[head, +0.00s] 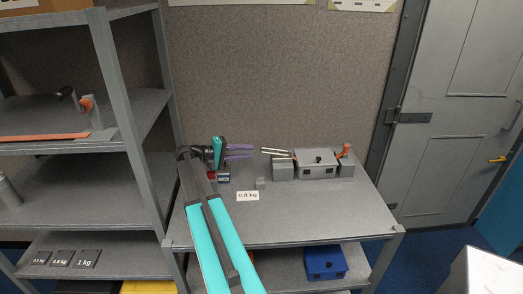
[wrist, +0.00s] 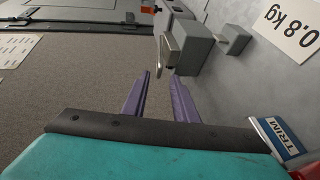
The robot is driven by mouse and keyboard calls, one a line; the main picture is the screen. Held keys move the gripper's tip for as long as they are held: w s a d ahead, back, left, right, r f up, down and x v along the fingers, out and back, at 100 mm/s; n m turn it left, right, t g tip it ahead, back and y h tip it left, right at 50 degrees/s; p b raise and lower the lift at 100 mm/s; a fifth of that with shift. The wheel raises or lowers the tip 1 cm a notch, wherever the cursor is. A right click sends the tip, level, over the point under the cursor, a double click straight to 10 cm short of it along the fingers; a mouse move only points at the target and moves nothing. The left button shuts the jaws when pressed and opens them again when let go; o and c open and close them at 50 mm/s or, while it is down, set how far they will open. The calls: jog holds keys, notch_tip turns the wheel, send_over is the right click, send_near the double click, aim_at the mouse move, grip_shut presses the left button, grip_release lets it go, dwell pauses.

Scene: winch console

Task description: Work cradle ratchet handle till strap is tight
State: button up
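On the table, a grey console box (head: 316,163) has a smaller grey block (head: 283,169) at its left and an orange-handled part (head: 344,151) at its right. Pale metal bars (head: 276,152) stick out leftward above the small block. In the wrist view, a metal lever (wrist: 166,50) stands beside a grey block (wrist: 190,46). I cannot tell which part is the cradle ratchet handle. An orange strap (head: 45,137) lies on the left shelf. My gripper (head: 252,151) is open and empty, its purple fingers pointing right, apart from the bars; the wrist view shows the fingertips (wrist: 160,74) apart.
A 0.8 kg card (head: 248,196) lies on the table near a small grey block (head: 260,183). A blue TRIM label (wrist: 278,138) is close to my wrist. A shelf upright (head: 110,80) stands left; a blue bin (head: 325,262) sits below. The table's front right is clear.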

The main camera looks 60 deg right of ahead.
aim_at(261, 151)
jog(key=p+x, duration=0.2)
jog(key=x, duration=0.5)
jog(key=shift+s+d, duration=0.2)
grip_shut()
jog(key=shift+f, duration=0.15)
dwell(1.1)
